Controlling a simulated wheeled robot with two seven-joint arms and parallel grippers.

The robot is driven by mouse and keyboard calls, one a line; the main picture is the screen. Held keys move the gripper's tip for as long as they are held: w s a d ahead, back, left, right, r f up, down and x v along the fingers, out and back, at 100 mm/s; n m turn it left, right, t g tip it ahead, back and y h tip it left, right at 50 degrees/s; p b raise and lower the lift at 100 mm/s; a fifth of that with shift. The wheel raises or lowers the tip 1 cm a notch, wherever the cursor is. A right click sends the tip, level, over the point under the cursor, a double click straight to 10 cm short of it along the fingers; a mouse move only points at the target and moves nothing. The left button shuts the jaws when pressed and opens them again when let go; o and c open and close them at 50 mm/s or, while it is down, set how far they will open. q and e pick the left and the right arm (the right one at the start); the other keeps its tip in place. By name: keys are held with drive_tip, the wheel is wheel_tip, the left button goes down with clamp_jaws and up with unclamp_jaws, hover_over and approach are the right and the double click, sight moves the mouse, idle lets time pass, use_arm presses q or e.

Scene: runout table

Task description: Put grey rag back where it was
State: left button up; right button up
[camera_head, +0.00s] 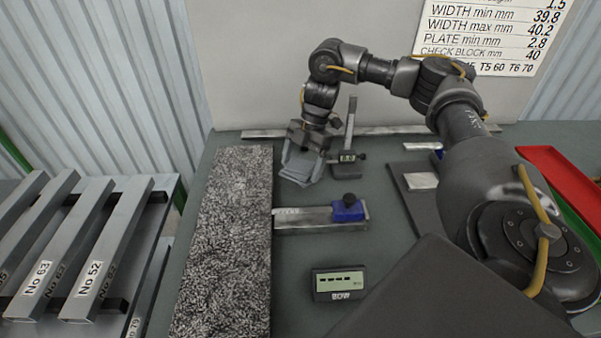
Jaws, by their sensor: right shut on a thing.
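The grey rag (301,168) hangs below my right gripper (308,142), near the back of the table, just right of the speckled slab. My right gripper is shut on the rag's upper part. I cannot tell whether the rag's lower edge touches the table. My left gripper is not in view.
The speckled dark slab (230,235) lies along the table's left side. A steel rule with a blue block (347,210), a display box (340,283) and a red tray (565,175) are also on the table.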

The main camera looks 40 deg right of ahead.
sight(304, 161)
drive_tip(key=shift+w+d+f, duration=0.1)
drive_tip(key=shift+w+f, duration=0.15)
drive_tip(key=shift+f, duration=0.15)
wheel_tip(304, 161, down, 3)
drive_tip(key=shift+r, duration=0.1)
drive_tip(key=o, duration=0.8)
drive_tip(key=shift+f, duration=0.25)
drive_tip(key=shift+d+r, duration=0.1)
drive_tip(key=shift+r, duration=0.35)
drive_tip(key=p+v, duration=0.2)
drive_tip(key=v, duration=0.9)
drive_tip(key=shift+r, duration=0.25)
